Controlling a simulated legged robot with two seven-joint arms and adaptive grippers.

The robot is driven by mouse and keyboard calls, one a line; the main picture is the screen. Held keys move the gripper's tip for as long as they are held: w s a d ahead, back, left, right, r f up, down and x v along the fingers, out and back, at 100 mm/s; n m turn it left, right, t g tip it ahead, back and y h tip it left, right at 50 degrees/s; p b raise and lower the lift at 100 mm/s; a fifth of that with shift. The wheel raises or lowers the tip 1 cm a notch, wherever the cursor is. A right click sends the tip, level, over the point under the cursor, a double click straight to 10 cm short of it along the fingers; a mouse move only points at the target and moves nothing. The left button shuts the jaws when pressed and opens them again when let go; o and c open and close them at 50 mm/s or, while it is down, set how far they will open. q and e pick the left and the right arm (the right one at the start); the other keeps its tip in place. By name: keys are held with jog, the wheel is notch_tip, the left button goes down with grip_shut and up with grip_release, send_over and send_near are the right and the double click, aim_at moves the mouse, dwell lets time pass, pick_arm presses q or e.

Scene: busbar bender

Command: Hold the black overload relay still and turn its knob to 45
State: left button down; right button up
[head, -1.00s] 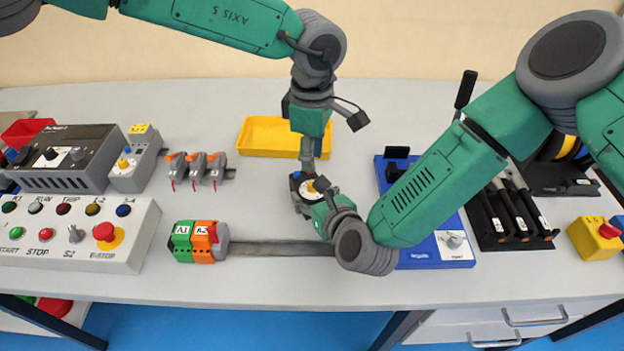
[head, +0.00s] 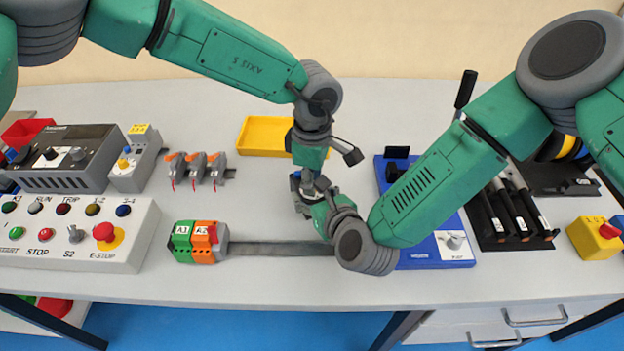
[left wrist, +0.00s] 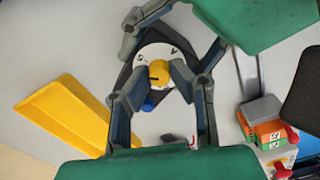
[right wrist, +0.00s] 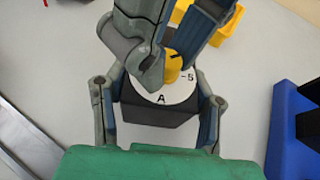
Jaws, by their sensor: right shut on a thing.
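The black overload relay (right wrist: 158,113) stands on the table with a white dial and a yellow knob (right wrist: 173,66) on top. An "A" and a "5" are legible on the dial; the knob's setting cannot be read. My right gripper (right wrist: 158,98) is shut on the relay's body, one finger on each side. My left gripper (left wrist: 162,80) is above the relay, its open fingers on either side of the yellow knob (left wrist: 159,73). Whether they touch the knob is unclear. In the head view my left gripper (head: 307,184) and arms largely hide the relay.
A yellow tray (head: 262,137) lies behind the relay. Green and orange terminal blocks (head: 196,243) sit on a metal rail (head: 280,249) in front. A blue fixture (head: 440,247) is to the right, partly behind my right arm. A control panel (head: 75,250) is at left.

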pick_arm(q)
jog(key=shift+n, duration=0.3)
jog(key=n, duration=0.5)
jog(key=shift+w, duration=0.1)
pick_arm(e)
jog(key=shift+s+a, duration=0.1)
pick_arm(q)
jog(key=n, duration=1)
pick_arm(e)
jog(key=shift+s, duration=0.1)
pick_arm(q)
jog(key=n, duration=0.4)
jog(key=shift+n, duration=0.3)
pick_arm(e)
jog(key=shift+a, duration=0.1)
pick_arm(q)
jog(key=shift+r, duration=0.1)
jog(key=c, duration=1.7)
grip_release()
